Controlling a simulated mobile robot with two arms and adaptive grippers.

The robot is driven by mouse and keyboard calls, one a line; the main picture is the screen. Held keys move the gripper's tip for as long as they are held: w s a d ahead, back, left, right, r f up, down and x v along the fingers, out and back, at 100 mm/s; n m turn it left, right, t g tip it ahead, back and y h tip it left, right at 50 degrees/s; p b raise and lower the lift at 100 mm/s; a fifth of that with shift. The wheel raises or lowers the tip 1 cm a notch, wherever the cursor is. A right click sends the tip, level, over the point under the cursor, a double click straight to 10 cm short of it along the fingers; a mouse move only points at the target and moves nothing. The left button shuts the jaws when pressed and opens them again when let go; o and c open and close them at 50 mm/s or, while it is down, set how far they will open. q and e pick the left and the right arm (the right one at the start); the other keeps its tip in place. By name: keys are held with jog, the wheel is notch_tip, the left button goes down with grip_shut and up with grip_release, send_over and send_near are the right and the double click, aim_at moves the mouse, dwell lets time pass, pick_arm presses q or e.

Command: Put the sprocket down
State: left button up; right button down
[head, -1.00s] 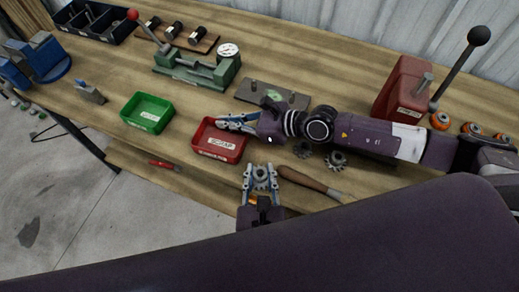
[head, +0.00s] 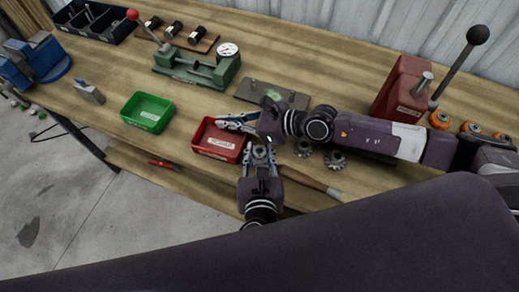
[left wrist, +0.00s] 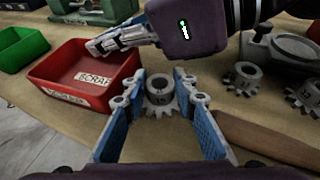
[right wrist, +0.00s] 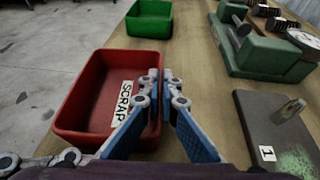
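The toothed grey sprocket (left wrist: 160,96) sits between the fingertips of my left gripper (left wrist: 160,84), and both fingers close on its sides. In the head view this sprocket (head: 260,152) is just right of the red SCRAP bin (head: 217,153), above the bench's front part; the gap to the bench is unclear. My right gripper (right wrist: 161,80) looks shut and empty, beside the right wall of the red bin (right wrist: 80,128). Two other sprockets (head: 303,148) (head: 336,159) lie on the bench right of my left gripper, below my right arm.
A wooden-handled tool (head: 318,184) lies right of my left gripper near the front edge. A green bin (head: 147,112) stands to the left. A grey plate (head: 258,95) and a green gauge fixture (head: 198,69) are behind. A red lever press (head: 402,88) stands at right.

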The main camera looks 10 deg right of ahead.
pick_arm(q)
jog(key=shift+o, duration=0.4)
jog(key=shift+s+r, duration=0.15)
jog(key=shift+r, duration=0.05)
jog(key=shift+o, duration=0.3)
jog(key=v, duration=1.2)
jog(key=shift+s, duration=0.25)
jog(key=x, duration=1.2)
jog(key=shift+a+f, duration=0.1)
jog(key=shift+s, duration=0.1)
grip_shut()
